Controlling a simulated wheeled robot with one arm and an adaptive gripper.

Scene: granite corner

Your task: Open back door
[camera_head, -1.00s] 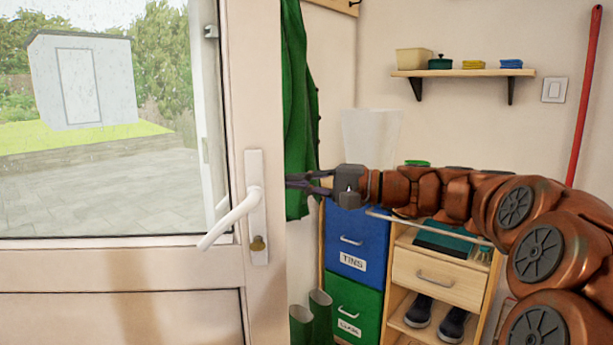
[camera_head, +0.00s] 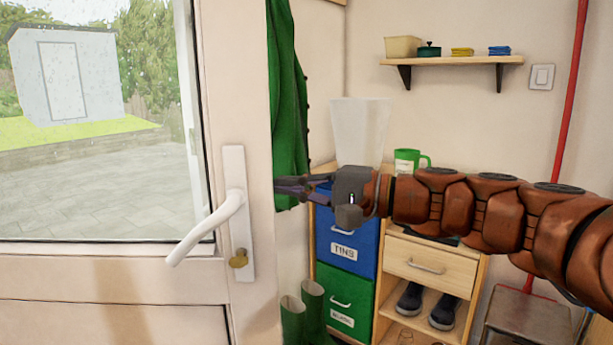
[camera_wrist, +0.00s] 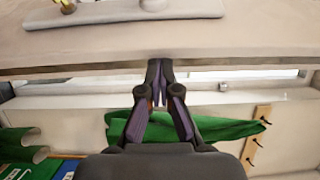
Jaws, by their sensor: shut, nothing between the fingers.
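The back door (camera_head: 238,80) fills the left of the head view, with a large wet window pane. Its free edge stands inside the room, and a white frame shows through the glass behind it, so it looks ajar. The white lever handle (camera_head: 207,228) droops to the lower left from its plate, above a brass lock cylinder (camera_head: 238,259). My gripper (camera_head: 279,187) is shut and empty, its tips beside the door's free edge; contact is unclear. In the wrist view, my fingers (camera_wrist: 160,66) point at that door edge (camera_wrist: 90,45), with the handle plate (camera_wrist: 125,14) beyond.
A green coat (camera_head: 288,100) hangs behind the fingertips. Green boots (camera_head: 302,318) stand below. Blue and green drawers (camera_head: 345,245), a wooden cabinet (camera_head: 425,262) and a stool (camera_head: 527,318) lie under or beyond my arm. A wall shelf (camera_head: 450,60) is above.

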